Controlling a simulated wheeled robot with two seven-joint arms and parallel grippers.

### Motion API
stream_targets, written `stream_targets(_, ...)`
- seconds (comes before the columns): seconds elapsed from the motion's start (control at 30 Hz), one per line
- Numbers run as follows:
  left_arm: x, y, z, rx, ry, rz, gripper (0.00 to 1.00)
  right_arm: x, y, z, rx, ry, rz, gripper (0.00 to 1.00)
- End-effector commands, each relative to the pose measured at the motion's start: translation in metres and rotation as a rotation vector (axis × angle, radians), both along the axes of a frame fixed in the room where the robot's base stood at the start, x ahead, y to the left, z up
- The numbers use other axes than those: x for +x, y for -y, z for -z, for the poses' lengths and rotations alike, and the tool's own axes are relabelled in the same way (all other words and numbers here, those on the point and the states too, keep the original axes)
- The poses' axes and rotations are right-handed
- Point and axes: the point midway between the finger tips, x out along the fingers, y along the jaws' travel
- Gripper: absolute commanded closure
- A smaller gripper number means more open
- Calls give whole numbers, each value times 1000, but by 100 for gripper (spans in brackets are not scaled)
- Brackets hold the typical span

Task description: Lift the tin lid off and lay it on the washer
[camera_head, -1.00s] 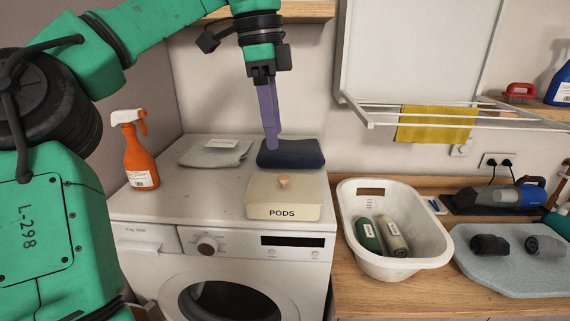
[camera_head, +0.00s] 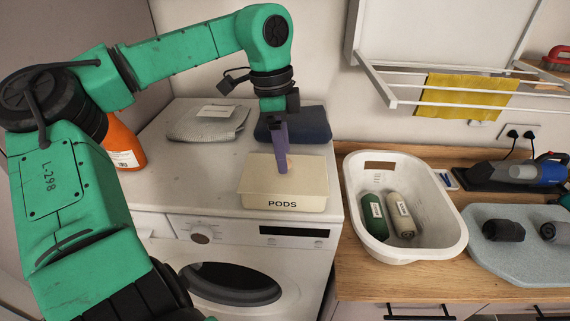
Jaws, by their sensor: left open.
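The cream tin marked PODS (camera_head: 283,203) stands on the white washer (camera_head: 180,190), near its front right. Its lid (camera_head: 255,170) is on top. The lid's small knob is mostly hidden behind my left gripper (camera_head: 283,168). My left gripper points down over the middle of the lid, with its purple fingers at the knob. It is open; from this angle I cannot tell whether the fingers straddle the knob or touch the lid.
A grey folded cloth (camera_head: 208,122) and a dark folded cloth (camera_head: 305,125) lie at the washer's back. An orange spray bottle (camera_head: 122,145) is at left, partly behind my arm. A white basket (camera_head: 440,235) stands to the right. The washer top left of the tin is bare.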

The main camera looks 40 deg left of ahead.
Motion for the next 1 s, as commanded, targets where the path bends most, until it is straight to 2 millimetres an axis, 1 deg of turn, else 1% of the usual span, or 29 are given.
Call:
stream_targets(0.03,0,1,4,-1,-3,1,31,3,-3,-7,5,5,0,50)
stream_targets(0.13,1,2,14,0,1,-1,31,2,-8,-7,11,5,2,50)
stream_targets(0.27,1,1,15,1,1,-1,31,-2,-9,-5,12,-2,1,50)
stream_targets(0.3,1,1,15,1,1,-1,34,-3,-9,-4,11,-5,1,50)
stream_targets(0.37,1,1,15,1,1,-1,57,-5,-8,-4,11,-6,1,50)
stream_targets(0.4,1,1,15,1,1,-1,73,-5,-8,-4,11,-7,1,50)
stream_targets(0.47,1,1,15,1,1,-1,96,-5,-7,-4,10,-8,0,50)
stream_targets(0.5,1,1,15,1,1,-1,100,-5,-7,-4,10,-8,0,50)
stream_targets(0.83,1,1,12,2,1,-1,100,-5,-2,-3,2,-9,-2,50)
stream_targets(0.93,2,0,3,5,2,-3,100,-5,-1,0,1,-9,-2,50)
stream_targets(1.0,2,0,-10,6,4,-4,100,-5,-1,5,1,-9,-2,50)
